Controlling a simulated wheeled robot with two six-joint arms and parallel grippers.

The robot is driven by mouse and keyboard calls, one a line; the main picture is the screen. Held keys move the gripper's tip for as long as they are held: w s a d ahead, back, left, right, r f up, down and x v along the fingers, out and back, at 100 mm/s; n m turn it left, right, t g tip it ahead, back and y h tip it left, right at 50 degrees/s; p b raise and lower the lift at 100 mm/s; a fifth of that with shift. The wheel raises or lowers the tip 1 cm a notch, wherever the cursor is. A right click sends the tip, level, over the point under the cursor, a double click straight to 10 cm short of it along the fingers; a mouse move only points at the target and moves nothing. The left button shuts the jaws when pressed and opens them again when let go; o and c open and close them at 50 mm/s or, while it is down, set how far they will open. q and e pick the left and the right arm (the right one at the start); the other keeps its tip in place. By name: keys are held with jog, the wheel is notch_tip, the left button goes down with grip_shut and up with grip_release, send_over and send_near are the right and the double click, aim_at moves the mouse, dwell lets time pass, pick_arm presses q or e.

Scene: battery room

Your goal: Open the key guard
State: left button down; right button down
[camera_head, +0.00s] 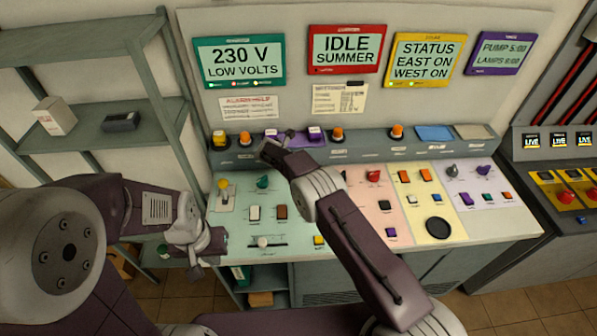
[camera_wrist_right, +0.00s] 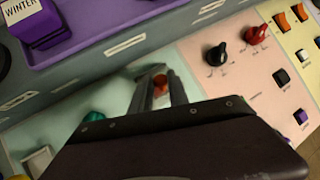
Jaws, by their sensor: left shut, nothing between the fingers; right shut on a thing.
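My right gripper (camera_wrist_right: 158,82) is low over the pale green panel section in the right wrist view, its fingers closed around a small red-orange part (camera_wrist_right: 160,86). A faint pale, clear-looking shape lies around the fingertips; I cannot tell for sure whether it is the key guard. In the head view my right wrist hides that spot. A green knob (camera_wrist_right: 94,117) is left of the fingers, and a black knob (camera_wrist_right: 215,55) and a red knob (camera_wrist_right: 257,34) are to the right. My left gripper (camera_head: 207,259) is shut and empty at the console's front left corner.
The console's back ledge (camera_head: 370,146) carries several orange and purple controls and a purple tray (camera_wrist_right: 120,33). Screens hang above it. A grey shelf (camera_head: 75,45) stands at the left and a dark cabinet (camera_head: 553,142) at the right. My right forearm crosses the panel's middle.

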jog(key=shift+w+r, duration=0.1)
jog(key=shift+w, duration=0.05)
dwell(0.3)
jog(key=c, duration=1.3)
grip_release()
jog(key=b+v, duration=0.2)
jog(key=v, duration=0.7)
